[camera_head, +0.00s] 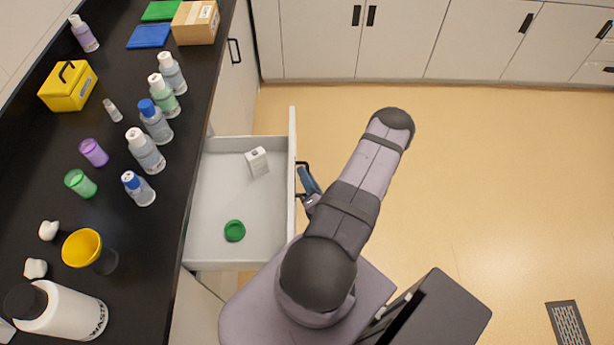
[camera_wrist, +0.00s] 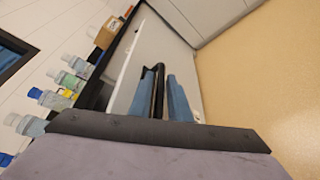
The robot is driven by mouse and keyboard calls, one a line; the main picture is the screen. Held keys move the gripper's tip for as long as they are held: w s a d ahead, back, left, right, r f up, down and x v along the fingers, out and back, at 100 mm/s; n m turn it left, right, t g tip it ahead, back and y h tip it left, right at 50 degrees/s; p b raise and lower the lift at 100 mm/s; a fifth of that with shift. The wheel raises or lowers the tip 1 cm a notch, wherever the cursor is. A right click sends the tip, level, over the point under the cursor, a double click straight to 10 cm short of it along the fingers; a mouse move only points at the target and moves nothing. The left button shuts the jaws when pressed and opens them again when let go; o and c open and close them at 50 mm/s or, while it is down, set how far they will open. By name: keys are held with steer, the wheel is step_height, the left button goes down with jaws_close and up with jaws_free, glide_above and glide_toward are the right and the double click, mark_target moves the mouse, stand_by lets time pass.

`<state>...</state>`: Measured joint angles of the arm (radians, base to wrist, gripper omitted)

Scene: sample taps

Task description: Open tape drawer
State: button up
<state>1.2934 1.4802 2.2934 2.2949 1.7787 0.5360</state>
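The drawer (camera_head: 213,172) is pulled well out from the bench, its front on the right. Inside it lie a small white box (camera_head: 257,161) and a green ring-shaped roll (camera_head: 235,231), which looks like the tape. My gripper (camera_head: 307,182) is at the black drawer handle (camera_head: 302,165), outside the drawer front. In the wrist view the blue fingers of my gripper (camera_wrist: 162,98) stand closely on either side of the dark handle (camera_wrist: 158,88) and look shut on it. The exact contact is hard to see.
The black bench top (camera_head: 135,240) holds several bottles, green and purple cups, a yellow funnel (camera_head: 82,247), a yellow box (camera_head: 67,87) and a cardboard box (camera_head: 195,22). White cabinets (camera_head: 390,45) stand at the back.

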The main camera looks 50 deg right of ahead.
jaws_close()
steer(key=s+d, duration=0.3)
steer(key=shift+s+d, duration=0.2)
steer(key=shift+d, duration=0.05)
stand_by(0.3)
jaws_free()
